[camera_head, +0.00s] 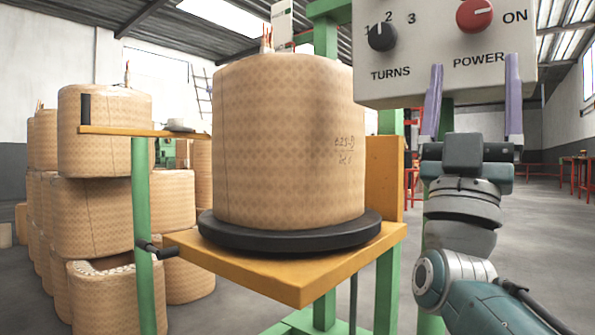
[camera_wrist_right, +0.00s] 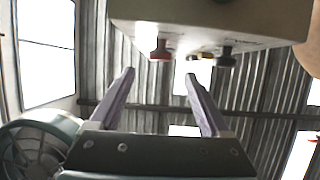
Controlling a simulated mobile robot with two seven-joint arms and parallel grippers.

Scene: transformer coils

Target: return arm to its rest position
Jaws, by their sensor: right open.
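My right gripper (camera_head: 474,100) is open and empty in the head view, its two purple fingers pointing up in front of the lower edge of a grey control box (camera_head: 440,75). The box carries a black TURNS knob (camera_head: 382,36) and a red POWER knob (camera_head: 474,15). In the right wrist view the open fingers (camera_wrist_right: 160,88) stand apart below the box (camera_wrist_right: 210,20), with nothing between them. The red knob (camera_wrist_right: 160,50) and a black knob (camera_wrist_right: 226,56) show beyond the fingertips. My left gripper is in neither view.
A large wrapped coil (camera_head: 288,140) stands on a black turntable (camera_head: 290,238) on an orange platform (camera_head: 300,285) with green posts. Stacked coils (camera_head: 95,215) fill the left. Open floor (camera_head: 550,215) lies to the right.

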